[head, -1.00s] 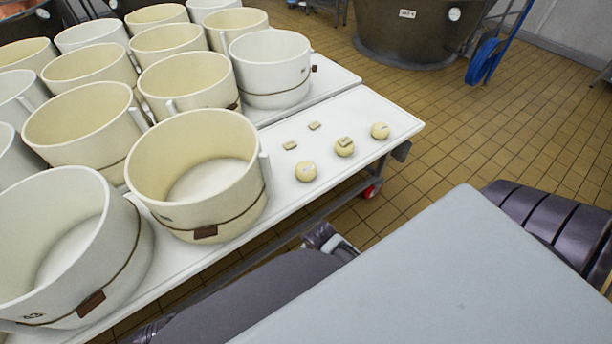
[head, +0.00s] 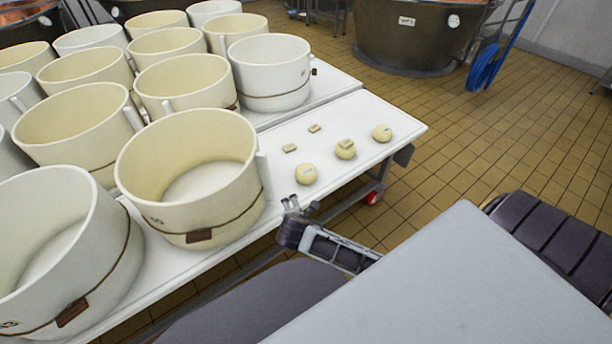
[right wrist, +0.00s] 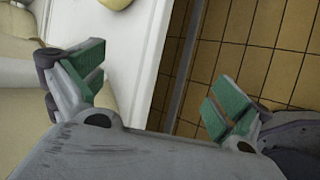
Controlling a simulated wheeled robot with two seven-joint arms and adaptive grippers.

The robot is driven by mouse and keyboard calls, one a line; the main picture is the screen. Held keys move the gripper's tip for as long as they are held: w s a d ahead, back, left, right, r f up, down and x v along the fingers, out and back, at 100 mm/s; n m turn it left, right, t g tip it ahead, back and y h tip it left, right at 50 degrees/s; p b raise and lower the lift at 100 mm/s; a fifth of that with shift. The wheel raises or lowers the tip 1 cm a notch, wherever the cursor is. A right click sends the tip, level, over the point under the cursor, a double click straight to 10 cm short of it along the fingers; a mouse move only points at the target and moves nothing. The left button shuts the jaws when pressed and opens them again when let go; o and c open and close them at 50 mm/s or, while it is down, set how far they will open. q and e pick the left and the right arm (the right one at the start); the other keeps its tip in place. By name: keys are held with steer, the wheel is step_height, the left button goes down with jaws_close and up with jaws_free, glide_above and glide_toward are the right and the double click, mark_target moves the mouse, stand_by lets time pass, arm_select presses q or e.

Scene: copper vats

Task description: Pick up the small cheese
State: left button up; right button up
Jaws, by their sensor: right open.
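Three small round pale cheeses lie on the white table: a near one (head: 306,174), a middle one (head: 345,149) and a far one (head: 382,133). Two smaller flat pale blocks lie behind them, one nearer (head: 290,148) and one farther (head: 314,128). I cannot tell which piece is the small cheese. My right gripper (head: 301,208) is at the table's front edge, just short of the near cheese. In the right wrist view its green-padded fingers (right wrist: 155,88) are open and empty. A pale round piece (right wrist: 115,3) is cut off at the top there. My left gripper is not seen.
Large cream tubs crowd the table's left; the nearest one (head: 190,175) stands close left of my right gripper. The white table top (head: 345,112) is bare around the cheeses. Tiled floor (head: 470,130) lies beyond its edge. A copper vat (head: 410,40) stands behind.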

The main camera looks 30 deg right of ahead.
steer(key=w+d+n+t+h, duration=0.2)
steer(key=w+d+n, duration=0.2)
steer(key=w+n, duration=0.25)
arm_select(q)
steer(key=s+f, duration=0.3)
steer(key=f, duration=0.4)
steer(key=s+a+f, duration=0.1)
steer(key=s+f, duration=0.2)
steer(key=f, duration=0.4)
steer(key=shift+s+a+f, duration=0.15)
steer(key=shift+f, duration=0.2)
arm_select(e)
steer(key=n+t+h, duration=0.1)
steer(key=n+t, duration=0.1)
steer(key=n, duration=0.4)
glide_toward(305, 174)
steer(key=shift+s+a+m, duration=0.1)
steer(key=shift+a+m, duration=0.05)
steer(key=shift+m, duration=0.1)
steer(key=shift+b+x, duration=0.7)
steer(key=shift+x, duration=1.9)
arm_select(q)
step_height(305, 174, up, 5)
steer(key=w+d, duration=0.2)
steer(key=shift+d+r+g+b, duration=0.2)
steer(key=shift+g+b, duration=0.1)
steer(key=shift+b, duration=0.15)
arm_select(e)
steer(key=shift+x, duration=1.7)
